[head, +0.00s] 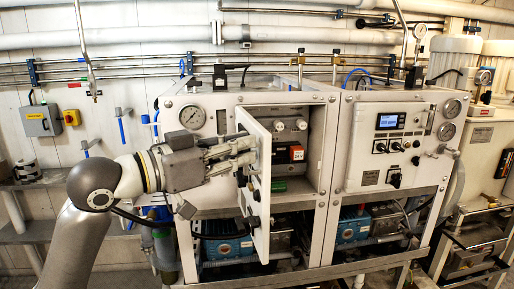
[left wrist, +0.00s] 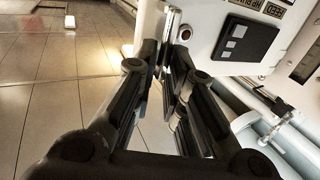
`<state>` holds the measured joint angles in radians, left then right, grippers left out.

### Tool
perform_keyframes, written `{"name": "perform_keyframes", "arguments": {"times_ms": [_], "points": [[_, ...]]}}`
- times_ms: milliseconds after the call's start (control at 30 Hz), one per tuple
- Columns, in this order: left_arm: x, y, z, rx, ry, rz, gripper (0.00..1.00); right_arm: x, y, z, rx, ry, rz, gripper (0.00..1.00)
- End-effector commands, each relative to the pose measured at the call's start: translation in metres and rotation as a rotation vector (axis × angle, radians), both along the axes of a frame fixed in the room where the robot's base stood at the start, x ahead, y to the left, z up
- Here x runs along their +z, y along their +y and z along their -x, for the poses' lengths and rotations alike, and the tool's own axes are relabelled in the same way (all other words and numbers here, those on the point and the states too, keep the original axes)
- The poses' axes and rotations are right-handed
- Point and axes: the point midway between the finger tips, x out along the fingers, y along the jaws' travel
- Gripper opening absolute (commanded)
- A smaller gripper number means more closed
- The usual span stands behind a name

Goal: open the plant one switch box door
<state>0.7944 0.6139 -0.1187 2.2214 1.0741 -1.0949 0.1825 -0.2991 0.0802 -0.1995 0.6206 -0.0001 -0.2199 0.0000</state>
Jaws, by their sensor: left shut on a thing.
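The plant one switch box door (head: 257,185) is a white panel on the left cabinet. It stands swung well out, seen almost edge-on in the head view, with the box interior (head: 297,135) showing behind it. My left gripper (head: 245,150) is at the door's upper part. In the left wrist view the fingers (left wrist: 172,55) are shut on a part of the door at its edge; the exact contact is partly hidden by the fingers. My right gripper is not in view.
A second cabinet (head: 385,150) with a blue-lit display and gauges stands to the right. A round gauge (head: 192,117) is on the left cabinet's front. Blue pumps (head: 222,248) sit below. A grey wall box (head: 40,120) and pipes are at the left. Tiled floor (left wrist: 60,100) is clear.

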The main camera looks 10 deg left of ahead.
Motion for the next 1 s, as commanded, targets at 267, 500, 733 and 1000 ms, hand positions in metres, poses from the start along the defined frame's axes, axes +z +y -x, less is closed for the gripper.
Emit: {"name": "perform_keyframes", "arguments": {"times_ms": [267,500,733,1000], "points": [[0.0026,0.0143,-0.0017,0.018,-0.004,0.003,0.00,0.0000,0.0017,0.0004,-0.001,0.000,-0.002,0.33],[0.0038,0.0151,-0.0019,0.019,-0.005,0.006,0.00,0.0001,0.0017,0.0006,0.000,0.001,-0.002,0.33],[0.0042,0.0146,-0.0017,0.017,-0.006,0.007,0.30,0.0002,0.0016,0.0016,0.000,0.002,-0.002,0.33],[0.0018,0.0121,-0.0005,0.011,-0.002,0.003,0.30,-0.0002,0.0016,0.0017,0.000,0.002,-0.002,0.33]]}}
